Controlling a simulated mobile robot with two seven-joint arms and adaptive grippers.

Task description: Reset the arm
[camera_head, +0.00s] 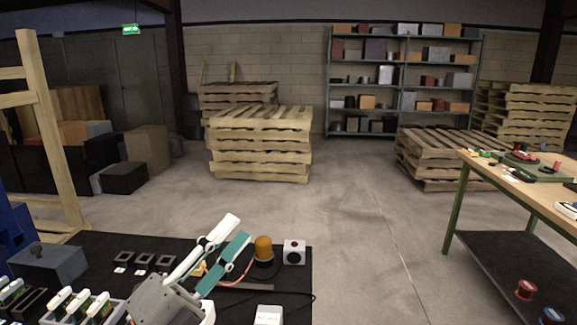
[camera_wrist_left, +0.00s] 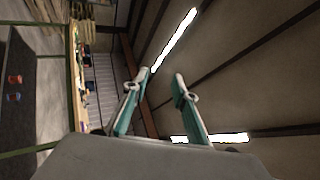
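My left gripper (camera_head: 236,229) is raised above the black work table (camera_head: 105,245) in the head view, its white and teal fingers pointing up and to the right. In the left wrist view the fingers of the left gripper (camera_wrist_left: 162,77) stand apart with nothing between them, against the ceiling and its lights. Part of the table is hidden behind the gripper. My right gripper is in neither view.
The table carries an orange beacon (camera_head: 263,248), a white button box (camera_head: 294,252), a grey box (camera_head: 48,262) and a cable. A wooden-topped bench (camera_head: 545,190) stands right. Pallets (camera_head: 260,145) and shelves (camera_head: 400,85) stand behind open floor.

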